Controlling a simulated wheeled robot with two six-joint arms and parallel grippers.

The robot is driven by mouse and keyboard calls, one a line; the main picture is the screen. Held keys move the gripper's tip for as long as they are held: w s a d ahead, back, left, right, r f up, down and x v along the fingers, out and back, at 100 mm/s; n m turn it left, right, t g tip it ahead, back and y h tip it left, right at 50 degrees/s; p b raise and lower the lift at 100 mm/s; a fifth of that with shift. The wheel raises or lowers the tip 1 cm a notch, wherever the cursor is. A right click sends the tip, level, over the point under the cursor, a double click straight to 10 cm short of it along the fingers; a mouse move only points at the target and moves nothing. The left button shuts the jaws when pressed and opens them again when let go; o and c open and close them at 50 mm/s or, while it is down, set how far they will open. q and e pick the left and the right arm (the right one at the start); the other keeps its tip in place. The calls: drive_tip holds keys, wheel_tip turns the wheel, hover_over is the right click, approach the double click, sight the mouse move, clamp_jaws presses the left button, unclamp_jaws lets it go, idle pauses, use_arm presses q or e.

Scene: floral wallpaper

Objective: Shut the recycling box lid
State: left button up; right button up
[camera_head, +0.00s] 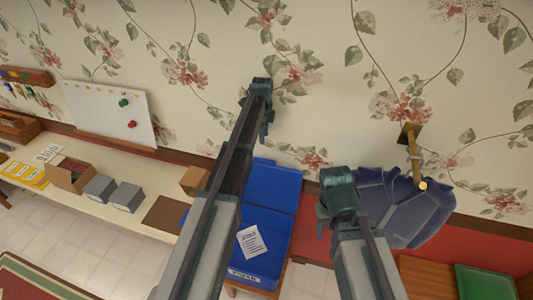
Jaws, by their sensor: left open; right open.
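The blue recycling box (268,262) stands against the wall, low in the middle. Its blue lid (275,187) is open, raised at the back on the wall side. A printed white sheet (252,241) shows at the box. My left gripper (265,132) is open and empty, above and behind the lid in the picture; its arm crosses in front of the box's left part and hides it. My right gripper (321,224) is open and empty, just right of the box. The fingers of both grippers are small and partly hidden by their arms.
A dark blue jacket (400,205) hangs from a brass hook (415,150) close to my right arm. A long shelf (105,211) at the left holds grey boxes (127,196) and a cardboard box (70,175). A green-topped thing (485,284) is at lower right.

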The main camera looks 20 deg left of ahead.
use_arm(q)
drive_tip(key=shift+f, duration=0.15)
drive_tip(key=f+b, duration=1.3)
drive_tip(key=shift+w+f+b, duration=0.3)
drive_tip(key=shift+w+b, duration=0.05)
drive_tip(key=shift+b, duration=0.05)
drive_tip(key=shift+r, duration=0.1)
clamp_jaws()
idle(0.9)
